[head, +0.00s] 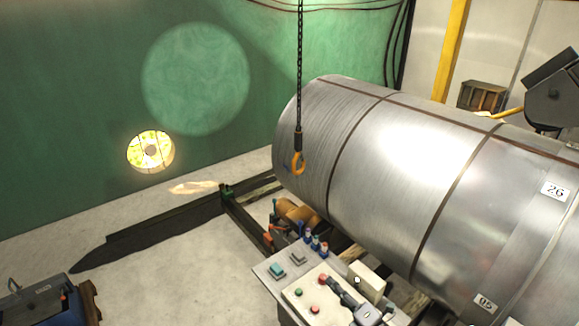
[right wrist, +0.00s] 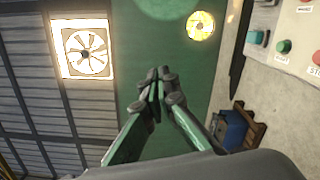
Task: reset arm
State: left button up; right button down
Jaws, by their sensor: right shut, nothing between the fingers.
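My right gripper (head: 329,282) shows at the bottom of the head view, over the control panel (head: 275,254). It is dark and small in the picture, and I cannot tell whether it touches the panel. In the right wrist view the fingers of my right gripper (right wrist: 160,82) come together at their tips, shut with nothing between them. The panel has teal, red and green buttons, and part of it shows at the top right of the right wrist view (right wrist: 275,12). My left gripper is not in view.
A large metal cylinder (head: 400,150) fills the right side. An orange hook (head: 298,162) hangs on a chain before its left end. A blue box (head: 45,305) stands at bottom left. The grey floor (head: 150,255) left of the panel is mostly clear, up to the green wall (head: 80,90).

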jog(key=s+d+r+m+t+h, duration=0.1)
jog(key=d+r+m+t+h, duration=0.1)
jog(key=d+m+h, duration=0.45)
jog(key=s+d+r+m+t+h, duration=0.2)
jog(key=d+m+t+h, duration=0.15)
jog(key=d+m, duration=0.6)
jog(key=s+d+f+m+g+h, duration=0.6)
jog(key=s+d+f+m+g, duration=0.35)
jog(key=s+d+f, duration=0.4)
jog(key=s+a+f+m+g+y, duration=0.15)
jog(key=s+a+f+g, duration=0.25)
jog(key=s+f, duration=0.4)
jog(key=s+a+f+m+g+y, duration=0.1)
jog(key=s+a+f+g+y, duration=0.25)
jog(key=s+f, duration=0.4)
notch_tip(320, 180, down, 32)
jog(key=s+a+b, duration=0.2)
jog(key=b, duration=0.5)
jog(key=s+f+g+b, duration=0.1)
jog(key=s+f+b, duration=0.2)
jog(key=s+f, duration=0.7)
jog(key=s+f+n+g+b, duration=0.1)
jog(key=s+f+b, duration=0.3)
jog(key=s+f, duration=0.6)
notch_tip(320, 180, down, 7)
jog(key=shift+s+f, duration=0.1)
jog(key=shift+s, duration=0.25)
